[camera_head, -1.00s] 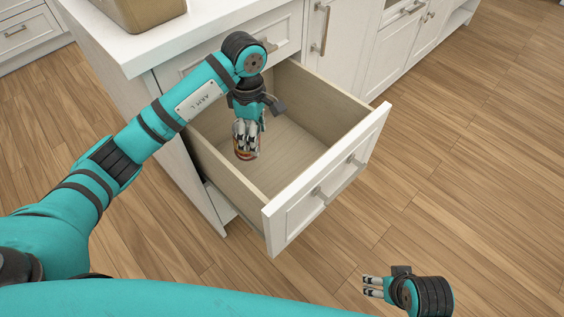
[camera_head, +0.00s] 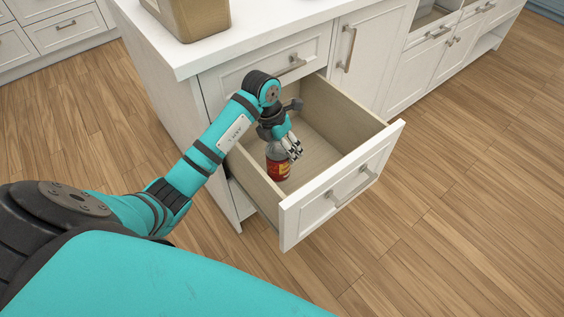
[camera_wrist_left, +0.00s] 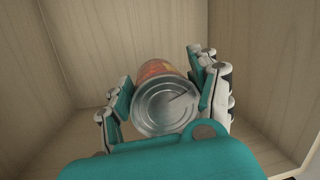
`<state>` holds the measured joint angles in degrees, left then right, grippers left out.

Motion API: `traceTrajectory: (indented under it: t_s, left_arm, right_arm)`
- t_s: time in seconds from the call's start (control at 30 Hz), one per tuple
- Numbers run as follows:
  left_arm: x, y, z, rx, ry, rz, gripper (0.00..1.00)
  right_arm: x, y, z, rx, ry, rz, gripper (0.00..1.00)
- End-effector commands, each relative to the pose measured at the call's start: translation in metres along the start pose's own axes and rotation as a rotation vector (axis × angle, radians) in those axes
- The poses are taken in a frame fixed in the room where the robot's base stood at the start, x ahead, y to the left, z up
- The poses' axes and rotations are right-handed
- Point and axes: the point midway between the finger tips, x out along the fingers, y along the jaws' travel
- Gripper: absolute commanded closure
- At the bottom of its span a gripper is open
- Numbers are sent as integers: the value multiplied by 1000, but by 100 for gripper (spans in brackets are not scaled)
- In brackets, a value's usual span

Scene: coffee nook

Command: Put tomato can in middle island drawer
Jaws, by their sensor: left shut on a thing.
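The tomato can (camera_head: 278,166) has a red and orange label and a silver metal end. It is inside the open island drawer (camera_head: 314,212), roughly upright near the drawer's left wall. I cannot tell whether its base touches the drawer floor. My left gripper (camera_head: 290,150) reaches down into the drawer and is shut on the can. In the left wrist view the can (camera_wrist_left: 165,104) sits between the finger pads, its metal end facing the camera. The fingers hide part of the can in the head view. My right gripper is not in view.
A closed drawer (camera_head: 270,65) is above the open one, and a cupboard door (camera_head: 355,55) is to the right. The rest of the drawer floor looks empty. The wood floor is clear.

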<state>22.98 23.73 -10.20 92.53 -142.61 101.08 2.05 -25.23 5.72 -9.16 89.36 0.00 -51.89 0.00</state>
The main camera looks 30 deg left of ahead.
Motion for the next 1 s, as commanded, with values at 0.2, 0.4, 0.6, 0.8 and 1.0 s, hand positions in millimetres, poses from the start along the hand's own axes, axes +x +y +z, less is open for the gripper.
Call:
traceTrajectory:
  t_s: [0.2, 0.4, 0.6, 0.8, 1.0]
  left_arm:
    - [56, 8, -9, 0, 0, -3, 93]
    - [78, 12, -13, 3, -1, -2, 93]
    - [76, 34, -8, 0, -4, 0, 93]
    - [84, 52, -6, 4, -2, -5, 93]
    - [85, 54, -7, 5, -2, 0, 93]
  right_arm:
    - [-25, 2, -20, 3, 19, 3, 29]
    - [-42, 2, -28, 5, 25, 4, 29]
    - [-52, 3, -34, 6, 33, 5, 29]
    - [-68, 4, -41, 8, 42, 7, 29]
    - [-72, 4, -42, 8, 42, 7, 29]
